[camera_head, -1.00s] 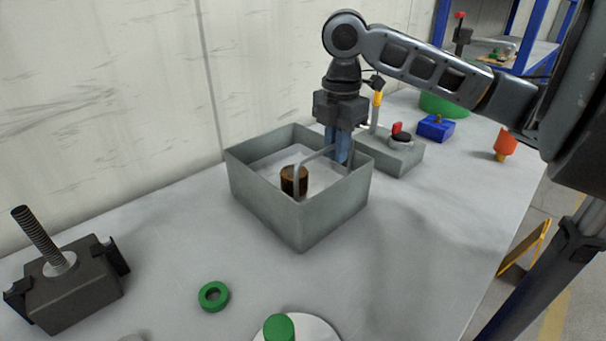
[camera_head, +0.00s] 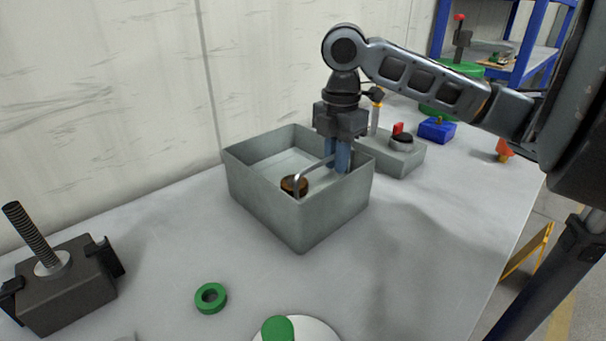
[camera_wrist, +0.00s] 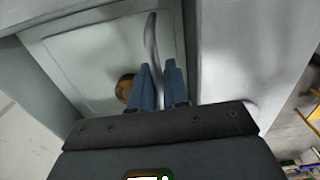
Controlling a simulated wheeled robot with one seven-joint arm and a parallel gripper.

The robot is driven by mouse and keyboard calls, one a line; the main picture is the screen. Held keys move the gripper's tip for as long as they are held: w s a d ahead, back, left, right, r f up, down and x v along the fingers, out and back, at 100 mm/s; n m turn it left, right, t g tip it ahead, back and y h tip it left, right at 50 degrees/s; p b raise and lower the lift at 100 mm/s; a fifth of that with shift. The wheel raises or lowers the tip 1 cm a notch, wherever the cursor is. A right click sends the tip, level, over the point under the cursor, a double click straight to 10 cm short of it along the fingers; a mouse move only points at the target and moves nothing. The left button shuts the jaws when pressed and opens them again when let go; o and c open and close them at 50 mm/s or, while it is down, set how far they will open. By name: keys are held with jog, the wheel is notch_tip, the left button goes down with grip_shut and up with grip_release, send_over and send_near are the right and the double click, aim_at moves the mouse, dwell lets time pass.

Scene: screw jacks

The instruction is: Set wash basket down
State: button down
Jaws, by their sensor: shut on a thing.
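The wash basket (camera_head: 275,167) is a pale shallow tray with a thin curved metal handle, low inside an open grey box (camera_head: 275,208). A brown round part (camera_head: 294,186) sits in the basket, partly hidden by the box's near wall. My gripper (camera_head: 337,166) points down inside the box near its right side, its blue fingers shut on the basket handle. In the wrist view, the handle (camera_wrist: 152,42) runs up from between the fingertips (camera_wrist: 159,68), with the brown part (camera_wrist: 124,88) to the left. Whether the basket touches the box floor cannot be told.
A grey unit with a black knob and red part (camera_head: 401,150) stands close right of the box. A blue block (camera_head: 436,129) is beyond it. A screw jack (camera_head: 65,285) stands front left, a green ring (camera_head: 211,297) nearer the middle. A wall is behind.

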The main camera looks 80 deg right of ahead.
jog(key=shift+f+b, duration=0.8)
jog(key=shift+f, duration=0.4)
jog(key=c, duration=1)
grip_release()
jog(key=shift+r, duration=0.1)
notch_tip(320, 180, up, 10)
jog(key=p, duration=0.8)
jog(key=shift+s, duration=0.1)
